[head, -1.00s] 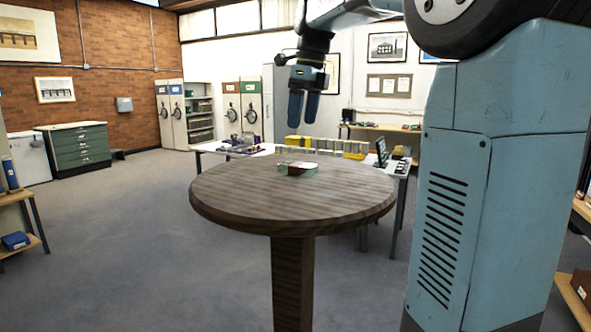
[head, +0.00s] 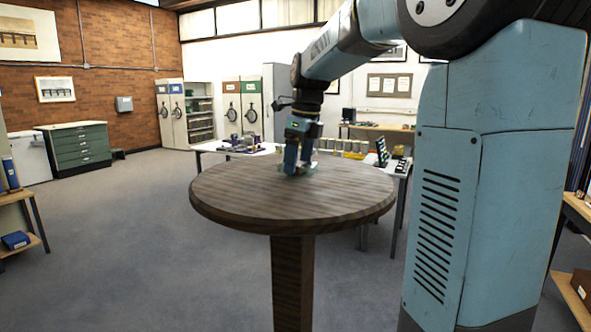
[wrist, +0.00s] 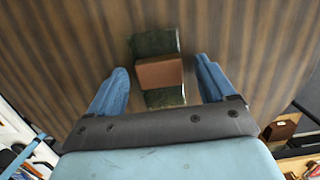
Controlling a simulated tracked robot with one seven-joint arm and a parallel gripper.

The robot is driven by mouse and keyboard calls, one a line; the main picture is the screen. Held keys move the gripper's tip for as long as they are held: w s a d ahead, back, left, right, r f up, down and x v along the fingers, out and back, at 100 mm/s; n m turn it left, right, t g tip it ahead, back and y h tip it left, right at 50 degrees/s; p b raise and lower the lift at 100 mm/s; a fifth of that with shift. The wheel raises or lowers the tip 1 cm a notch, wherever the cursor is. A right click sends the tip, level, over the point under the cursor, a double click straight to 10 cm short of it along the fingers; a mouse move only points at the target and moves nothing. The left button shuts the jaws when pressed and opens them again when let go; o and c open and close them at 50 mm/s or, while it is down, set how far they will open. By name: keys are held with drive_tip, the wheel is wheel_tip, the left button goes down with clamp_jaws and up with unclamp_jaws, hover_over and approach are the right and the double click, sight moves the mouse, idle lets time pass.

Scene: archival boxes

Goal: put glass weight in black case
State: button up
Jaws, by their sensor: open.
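A greenish, glassy piece (wrist: 153,42), which looks like the glass weight, lies on the round wooden table. A brown block (wrist: 160,73) lies across its middle, and green shows on both sides. In the head view a bit of pale green glass (head: 311,168) shows beside my fingers; the rest is hidden. My gripper (head: 297,172) is open and points down at the tabletop. In the wrist view its blue fingers (wrist: 162,85) stand on either side of the block and glass, with a gap each side. I cannot clearly identify the black case.
The round table (head: 245,208) is otherwise bare. Behind it, a white table (head: 402,166) holds a row of yellow-and-grey boxes (head: 345,149), and a black upright object (head: 382,152) stands at its right. Purple items (head: 240,147) lie at the left.

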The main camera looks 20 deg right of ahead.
drive_tip(key=shift+f, duration=0.1)
drive_tip(key=c, duration=1.4)
